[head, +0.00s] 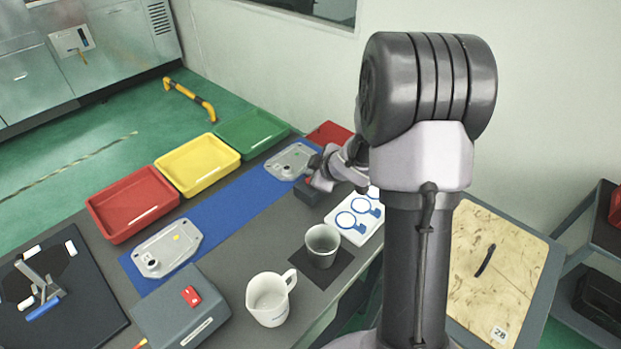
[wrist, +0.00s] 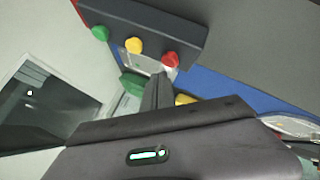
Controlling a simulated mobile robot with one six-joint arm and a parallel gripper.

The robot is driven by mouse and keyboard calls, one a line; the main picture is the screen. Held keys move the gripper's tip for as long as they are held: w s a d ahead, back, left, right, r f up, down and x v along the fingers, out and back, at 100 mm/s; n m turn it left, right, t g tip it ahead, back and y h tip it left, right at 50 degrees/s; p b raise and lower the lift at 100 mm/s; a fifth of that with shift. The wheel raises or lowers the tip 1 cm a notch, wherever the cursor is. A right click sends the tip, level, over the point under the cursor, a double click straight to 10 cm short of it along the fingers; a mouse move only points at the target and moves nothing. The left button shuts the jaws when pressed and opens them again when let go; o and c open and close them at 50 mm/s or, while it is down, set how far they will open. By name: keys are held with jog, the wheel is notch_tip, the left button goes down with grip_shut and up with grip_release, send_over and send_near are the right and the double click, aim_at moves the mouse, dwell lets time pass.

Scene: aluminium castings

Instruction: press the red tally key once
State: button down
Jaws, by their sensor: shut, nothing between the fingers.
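In the wrist view a dark key box carries three round keys in a row: a green key (wrist: 100,33), a yellow key (wrist: 134,45) and the red tally key (wrist: 171,59). My gripper (wrist: 159,77) is shut and empty. Its tips show just below the red key in that picture, apart from it in the view; the depth between them is hard to tell. In the head view the dark key box (head: 307,194) stands on the table beside my gripper (head: 318,183), partly hidden by it. The keys are mostly hidden there.
A white plate with blue rings (head: 345,228) lies close to the key box. A grey cup (head: 322,246), a white jug (head: 267,300) and a grey box with a red switch (head: 181,318) stand nearer. Castings (head: 290,163) lie on the blue mat (head: 222,218), beside coloured trays.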

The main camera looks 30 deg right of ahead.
notch_tip(320, 180, up, 5)
jog(key=p, duration=0.5)
jog(key=shift+r, duration=0.1)
dwell(0.6)
jog(key=s+a+r+m+g+h+b, duration=0.1)
jog(key=s+a+r+m+h, duration=0.2)
jog(key=s+r, duration=0.35)
jog(key=s+a+r+m+b, duration=0.1)
jog(key=s+a+r+m, duration=0.2)
jog(key=s+r+m, duration=0.4)
jog(key=s+a+m+g+y+b, duration=0.1)
jog(key=s+a+m+g+y, duration=0.1)
jog(key=s+a, duration=1.2)
jog(key=s+r+m+y, duration=0.1)
jog(key=s+y, duration=0.1)
jog(key=shift+s+a+m+y, duration=0.2)
jog(key=shift+s+m+y, duration=0.1)
jog(key=shift+s+y, duration=0.1)
